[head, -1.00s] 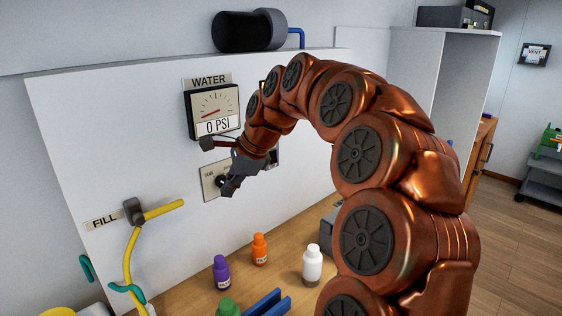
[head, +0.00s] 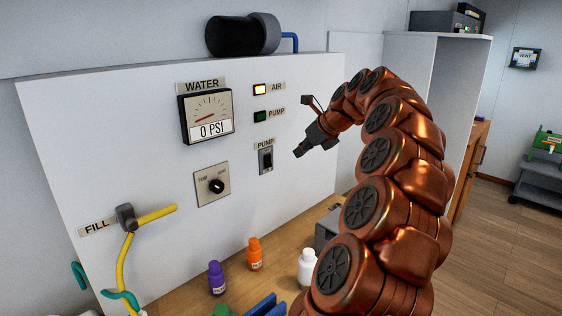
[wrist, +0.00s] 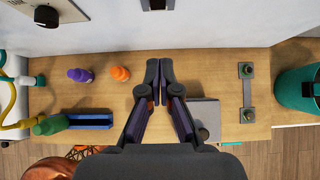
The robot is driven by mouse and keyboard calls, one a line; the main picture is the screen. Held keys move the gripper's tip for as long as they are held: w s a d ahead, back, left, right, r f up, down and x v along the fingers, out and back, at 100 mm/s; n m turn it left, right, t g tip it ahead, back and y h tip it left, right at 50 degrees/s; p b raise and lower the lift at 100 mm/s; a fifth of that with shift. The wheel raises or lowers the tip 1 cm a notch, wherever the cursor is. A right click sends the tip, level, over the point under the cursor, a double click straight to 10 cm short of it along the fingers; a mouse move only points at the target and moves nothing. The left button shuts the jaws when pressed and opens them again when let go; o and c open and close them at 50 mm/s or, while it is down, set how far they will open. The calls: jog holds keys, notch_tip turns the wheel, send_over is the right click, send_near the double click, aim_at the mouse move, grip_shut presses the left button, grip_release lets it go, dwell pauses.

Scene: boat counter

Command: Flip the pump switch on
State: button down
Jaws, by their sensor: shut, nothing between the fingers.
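The pump switch (head: 266,159) is a dark rocker in a grey plate under a PUMP label on the white panel (head: 110,130). I cannot tell which way it is set. It also shows at the top edge of the wrist view (wrist: 157,4), partly cut off. My gripper (head: 299,153) is to the right of the switch, apart from it, pointing left and down. In the wrist view my gripper's fingertips (wrist: 153,70) are together and empty. The PUMP light (head: 260,116) is dark green; the AIR light (head: 260,89) glows yellow. The water gauge (head: 207,116) reads 0 PSI.
A tank/source knob (head: 216,186) is left of and below the switch. The yellow fill lever (head: 155,214) is farther left. Purple (head: 217,278), orange (head: 255,254) and white (head: 307,267) bottles stand on the wooden counter. A grey box (head: 328,229) sits near my arm.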

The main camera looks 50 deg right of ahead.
aim_at(268, 161)
jog(key=shift+w+r+p+x, duration=0.3)
jog(key=shift+p+x, duration=0.3)
jog(key=shift+x, duration=1.55)
jog(key=shift+w+r+p+x, duration=0.35)
jog(key=shift+p+x, duration=0.2)
jog(key=shift+x, duration=1.65)
jog(key=shift+w+r+p+x, duration=0.3)
jog(key=shift+p+x, duration=0.3)
jog(key=shift+x, duration=1.55)
jog(key=shift+d+f, duration=0.1)
